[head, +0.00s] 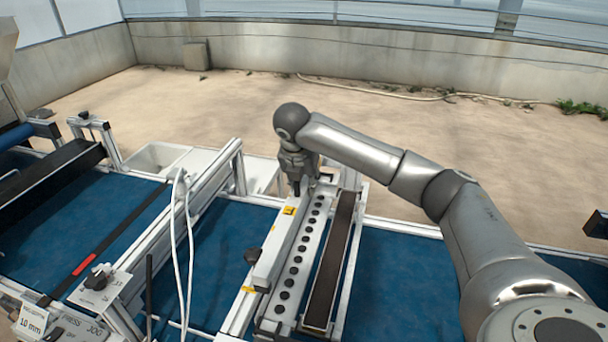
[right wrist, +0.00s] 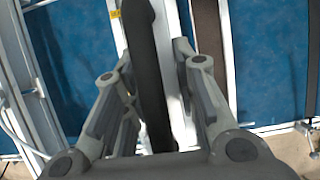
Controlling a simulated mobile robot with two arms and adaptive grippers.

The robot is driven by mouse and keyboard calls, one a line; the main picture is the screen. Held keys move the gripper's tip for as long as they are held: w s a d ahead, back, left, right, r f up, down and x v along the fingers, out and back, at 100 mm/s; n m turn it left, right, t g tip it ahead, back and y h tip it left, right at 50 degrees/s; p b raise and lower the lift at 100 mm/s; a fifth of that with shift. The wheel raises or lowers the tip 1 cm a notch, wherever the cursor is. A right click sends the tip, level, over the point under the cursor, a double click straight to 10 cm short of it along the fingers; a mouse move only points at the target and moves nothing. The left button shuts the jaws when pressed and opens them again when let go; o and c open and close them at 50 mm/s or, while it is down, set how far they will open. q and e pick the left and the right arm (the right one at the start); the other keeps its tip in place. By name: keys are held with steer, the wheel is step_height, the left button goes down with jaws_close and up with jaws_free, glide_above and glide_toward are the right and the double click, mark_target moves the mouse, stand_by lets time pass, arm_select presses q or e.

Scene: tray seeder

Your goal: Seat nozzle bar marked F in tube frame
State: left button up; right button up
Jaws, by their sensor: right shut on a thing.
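My right gripper (head: 297,188) points down at the far end of a long light-grey bar (head: 272,254). The bar has yellow marks and lies beside a pale strip with a row of dark round holes (head: 299,262) in the aluminium frame (head: 349,258). I cannot read an F on the bar. In the right wrist view my right gripper (right wrist: 157,85) is shut on a dark upright handle (right wrist: 143,45). The gripper hides the bar's far end in the head view, so I cannot tell how the bar is seated there. My left gripper is not in view.
A dark strip (head: 331,262) lies right of the holes. White cables (head: 188,240) hang over the rail on the left. Blue belt (head: 400,280) lies to the right. A white tub (head: 200,161) stands behind.

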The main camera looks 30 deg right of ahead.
steer(key=shift+s+f, duration=0.1)
steer(key=shift+f, duration=0.25)
steer(key=f, duration=0.4)
steer(key=shift+w+d+f, duration=0.2)
steer(key=shift+w+f, duration=0.05)
steer(key=shift+w, duration=0.1)
steer(key=shift+f+b, duration=0.45)
steer(key=shift+f, duration=4.1)
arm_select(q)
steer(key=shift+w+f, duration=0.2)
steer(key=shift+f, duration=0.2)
